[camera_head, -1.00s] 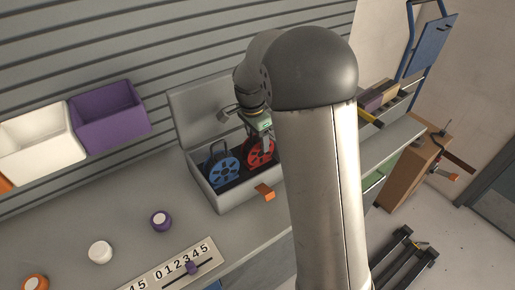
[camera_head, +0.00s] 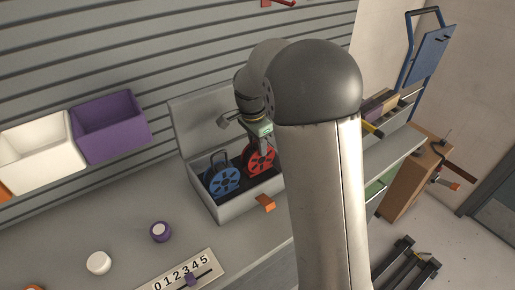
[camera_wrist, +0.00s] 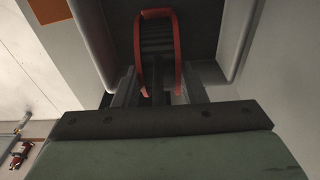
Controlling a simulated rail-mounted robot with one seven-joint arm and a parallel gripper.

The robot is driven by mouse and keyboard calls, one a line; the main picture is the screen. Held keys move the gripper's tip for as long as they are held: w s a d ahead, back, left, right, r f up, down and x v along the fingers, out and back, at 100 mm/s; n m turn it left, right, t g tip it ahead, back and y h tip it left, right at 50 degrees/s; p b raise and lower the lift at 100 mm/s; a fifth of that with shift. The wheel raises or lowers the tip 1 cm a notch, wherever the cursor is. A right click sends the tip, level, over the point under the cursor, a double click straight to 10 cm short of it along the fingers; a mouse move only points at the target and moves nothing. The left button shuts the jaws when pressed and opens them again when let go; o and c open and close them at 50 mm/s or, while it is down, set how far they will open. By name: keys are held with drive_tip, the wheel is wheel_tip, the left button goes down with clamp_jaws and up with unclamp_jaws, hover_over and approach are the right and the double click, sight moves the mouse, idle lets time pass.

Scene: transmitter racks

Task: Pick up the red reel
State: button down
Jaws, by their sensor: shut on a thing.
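The red reel (camera_head: 261,161) is upright in the right part of an open grey case (camera_head: 237,207) on the bench. My gripper (camera_head: 263,143) is at its top from above, partly hidden by my arm. In the wrist view my gripper (camera_wrist: 157,92) is shut on the red reel, whose red looped edge (camera_wrist: 138,50) shows between and beyond the fingers. The exact contact is hard to see. A blue reel (camera_head: 225,181) with a dark handle stands to the left in the same case, apart from my gripper.
The case's raised lid (camera_head: 205,118) stands behind. An orange latch (camera_head: 265,203) sticks out at its front. White (camera_head: 35,152) and purple (camera_head: 110,128) bins hang at left. Purple-and-white (camera_head: 160,231) and white (camera_head: 98,262) round items and a number scale (camera_head: 182,275) lie on the bench.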

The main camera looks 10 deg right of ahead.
drive_tip(key=s+r+b, duration=0.4)
drive_tip(key=s+r, duration=0.7)
drive_tip(key=s, duration=0.3)
drive_tip(key=shift+r, duration=0.3)
